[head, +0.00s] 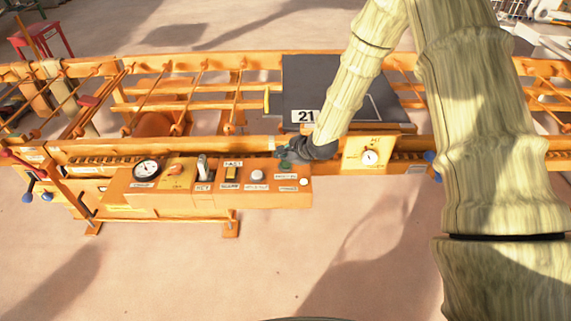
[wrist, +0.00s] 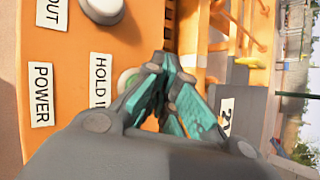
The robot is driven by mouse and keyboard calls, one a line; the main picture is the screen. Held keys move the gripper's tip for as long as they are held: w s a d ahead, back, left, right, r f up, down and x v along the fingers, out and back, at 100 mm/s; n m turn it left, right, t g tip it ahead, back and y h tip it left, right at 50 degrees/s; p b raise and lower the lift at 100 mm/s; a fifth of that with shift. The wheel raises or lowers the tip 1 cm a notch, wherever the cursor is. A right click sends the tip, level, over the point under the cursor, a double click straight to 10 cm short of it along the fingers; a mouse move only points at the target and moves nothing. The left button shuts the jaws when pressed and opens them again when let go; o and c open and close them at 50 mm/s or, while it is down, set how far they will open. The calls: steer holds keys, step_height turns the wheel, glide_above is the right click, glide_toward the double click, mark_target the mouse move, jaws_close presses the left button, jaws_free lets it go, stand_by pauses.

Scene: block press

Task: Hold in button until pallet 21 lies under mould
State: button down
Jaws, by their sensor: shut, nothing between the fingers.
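Pallet 21 is a dark grey board (head: 325,78) on the orange roller line, with a white "21" label at its near left corner. The label also shows in the wrist view (wrist: 226,112). My gripper (head: 284,156) is shut and empty at the right end of the orange control panel. I cannot make out a mould.
A second gauge (head: 369,157) stands right of my gripper. The floor in front is clear.

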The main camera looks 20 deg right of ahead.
steer(key=shift+f, duration=0.1)
stand_by(0.3)
steer(key=shift+f, duration=0.3)
